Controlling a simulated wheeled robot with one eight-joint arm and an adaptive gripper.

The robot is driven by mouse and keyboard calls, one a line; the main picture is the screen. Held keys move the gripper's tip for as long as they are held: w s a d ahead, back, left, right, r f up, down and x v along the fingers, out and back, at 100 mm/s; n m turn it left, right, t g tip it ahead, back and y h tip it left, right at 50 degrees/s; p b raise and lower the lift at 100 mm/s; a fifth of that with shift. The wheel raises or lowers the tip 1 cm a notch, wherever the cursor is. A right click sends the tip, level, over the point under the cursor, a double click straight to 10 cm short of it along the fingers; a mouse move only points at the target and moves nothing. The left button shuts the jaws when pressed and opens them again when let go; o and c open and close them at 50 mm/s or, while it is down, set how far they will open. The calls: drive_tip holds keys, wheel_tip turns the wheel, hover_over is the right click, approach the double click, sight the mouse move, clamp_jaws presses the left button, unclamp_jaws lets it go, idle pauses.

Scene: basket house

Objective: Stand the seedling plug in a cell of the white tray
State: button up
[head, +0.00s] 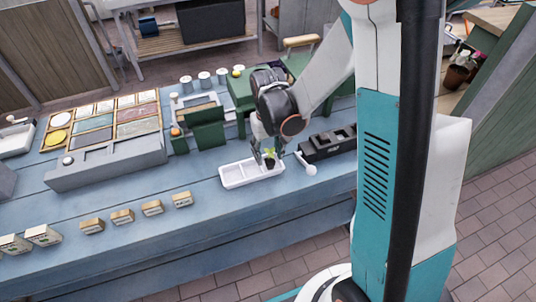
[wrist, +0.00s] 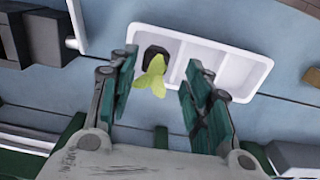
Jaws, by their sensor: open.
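The white tray (head: 234,174) lies on the blue table below my gripper; its row of cells also shows in the wrist view (wrist: 237,69). The seedling plug, a dark block (wrist: 156,54) with yellow-green leaves (wrist: 152,80), appears in the leftmost cell in the wrist view. That is the right end of the tray in the head view, where the plug (head: 270,162) is partly hidden by my gripper. My gripper (wrist: 163,66) is open, with its fingers apart on either side of the plug and no visible contact. Whether the plug's base sits flat is hard to tell.
A white round-ended tool (head: 307,165) lies right of the tray, beside a black slotted holder (head: 328,143). Green stands (head: 206,130) are behind. Several small labelled blocks (head: 152,208) line the front left. The table between them and the tray is clear.

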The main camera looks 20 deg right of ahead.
sight(268, 160)
drive_tip(key=s+r+t+p, duration=0.1)
drive_tip(key=s+r, duration=0.2)
drive_tip(key=r, duration=0.6)
drive_tip(key=s+r+t+p, duration=0.2)
drive_tip(key=s+r, duration=0.1)
drive_tip(key=r, duration=0.7)
drive_tip(key=s+r+t, duration=0.4)
drive_tip(key=s+r, duration=0.1)
drive_tip(key=s, duration=0.4)
drive_tip(key=shift+r, duration=0.1)
